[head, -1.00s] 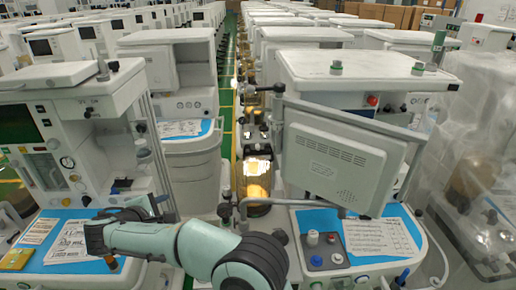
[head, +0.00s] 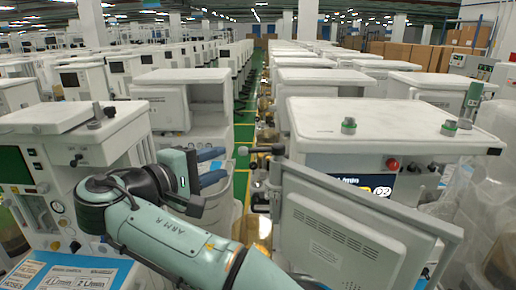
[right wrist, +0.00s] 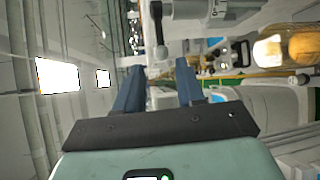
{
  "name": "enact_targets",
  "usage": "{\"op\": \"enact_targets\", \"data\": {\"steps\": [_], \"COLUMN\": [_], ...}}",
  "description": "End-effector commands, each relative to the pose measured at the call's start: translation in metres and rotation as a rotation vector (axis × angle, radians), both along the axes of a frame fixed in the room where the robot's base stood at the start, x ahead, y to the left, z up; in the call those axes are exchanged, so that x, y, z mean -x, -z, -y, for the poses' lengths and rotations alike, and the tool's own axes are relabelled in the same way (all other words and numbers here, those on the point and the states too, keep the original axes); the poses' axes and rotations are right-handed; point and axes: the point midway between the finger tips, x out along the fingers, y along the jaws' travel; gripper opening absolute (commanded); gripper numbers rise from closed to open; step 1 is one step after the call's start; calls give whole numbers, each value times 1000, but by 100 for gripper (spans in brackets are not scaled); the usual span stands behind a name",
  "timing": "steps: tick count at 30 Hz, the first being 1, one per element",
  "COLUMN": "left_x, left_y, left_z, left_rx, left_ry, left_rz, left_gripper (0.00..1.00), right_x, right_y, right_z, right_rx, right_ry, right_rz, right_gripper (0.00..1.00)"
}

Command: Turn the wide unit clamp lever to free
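In the right wrist view the open fingers (right wrist: 160,68) show below a grey labelled cylinder (right wrist: 205,9) and a dark arm ending in a black knob (right wrist: 162,52). My left gripper is not in view.
The right cart's white top (head: 385,122) carries green-based knobs. A left cart (head: 75,150) stands beside my right arm, with another unit (head: 185,100) behind the gripper. A narrow green-floored aisle (head: 245,125) runs between the rows. Clear plastic sheeting hangs at right.

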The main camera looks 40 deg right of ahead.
Motion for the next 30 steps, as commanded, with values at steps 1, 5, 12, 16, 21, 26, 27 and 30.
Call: {"op": "enact_targets", "data": {"steps": [1, 5, 12, 16, 21, 26, 27, 30], "left_x": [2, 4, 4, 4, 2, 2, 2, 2], "left_y": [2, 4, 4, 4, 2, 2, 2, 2], "left_z": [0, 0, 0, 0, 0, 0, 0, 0], "left_rx": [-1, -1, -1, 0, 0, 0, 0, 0], "left_ry": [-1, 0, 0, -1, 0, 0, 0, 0], "left_rz": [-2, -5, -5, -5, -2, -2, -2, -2], "left_gripper": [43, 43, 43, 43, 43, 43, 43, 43], "right_x": [-1, -7, -19, -25, -30, -31, -31, -31], "right_y": [2, 6, 12, 15, 17, 18, 18, 18], "right_z": [7, 31, 80, 101, 116, 121, 121, 121], "right_rx": [-1, -1, -1, 0, 0, 0, 0, 0], "right_ry": [4, 5, 5, 4, 1, 0, 0, 0], "right_rz": [-1, -2, -2, -2, -1, -1, -1, -1], "right_gripper": [38, 38, 38, 38, 38, 38, 38, 38]}}
